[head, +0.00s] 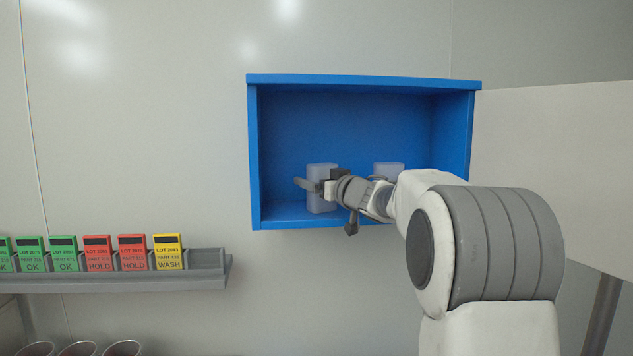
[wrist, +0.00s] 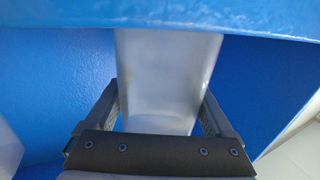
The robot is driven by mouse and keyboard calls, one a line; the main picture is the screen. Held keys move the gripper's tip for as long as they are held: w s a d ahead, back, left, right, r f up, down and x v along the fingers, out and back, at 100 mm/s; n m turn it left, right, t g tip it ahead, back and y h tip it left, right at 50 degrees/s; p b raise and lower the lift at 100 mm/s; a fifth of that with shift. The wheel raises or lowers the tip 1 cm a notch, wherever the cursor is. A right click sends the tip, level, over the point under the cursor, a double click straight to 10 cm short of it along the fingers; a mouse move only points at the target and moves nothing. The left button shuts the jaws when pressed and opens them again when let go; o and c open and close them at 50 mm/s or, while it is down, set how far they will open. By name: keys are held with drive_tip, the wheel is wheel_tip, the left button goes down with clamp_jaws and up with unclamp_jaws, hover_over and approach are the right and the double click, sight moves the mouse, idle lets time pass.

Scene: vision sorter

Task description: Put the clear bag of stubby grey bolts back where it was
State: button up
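An open blue wall cabinet (head: 350,120) holds two pale, translucent, box-like packs. The left pack (head: 321,204) is upright, at or just above the cabinet floor. The right pack (head: 388,167) is further right, partly hidden behind my arm. No grey bolts can be made out in either. My gripper (head: 322,186) is inside the cabinet with its fingers on both sides of the left pack. In the wrist view the pale pack (wrist: 165,80) fills the space between the fingertips of my gripper (wrist: 161,92), which seem to touch its sides.
The cabinet's front edge (wrist: 250,18) crosses the top of the wrist view. A pale door (head: 560,150) stands open at right. A grey rack (head: 120,281) at lower left holds green, red and yellow lot cards. Several round-rimmed containers (head: 78,350) stand below it.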

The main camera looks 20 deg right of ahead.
drive_tip(key=shift+o, duration=0.7)
drive_tip(key=shift+r, duration=0.15)
drive_tip(key=shift+s, duration=0.15)
drive_tip(key=s+d, duration=0.2)
drive_tip(key=s, duration=0.9)
drive_tip(key=shift+s+d, duration=0.15)
drive_tip(key=shift+s, duration=0.1)
drive_tip(key=shift+b, duration=0.3)
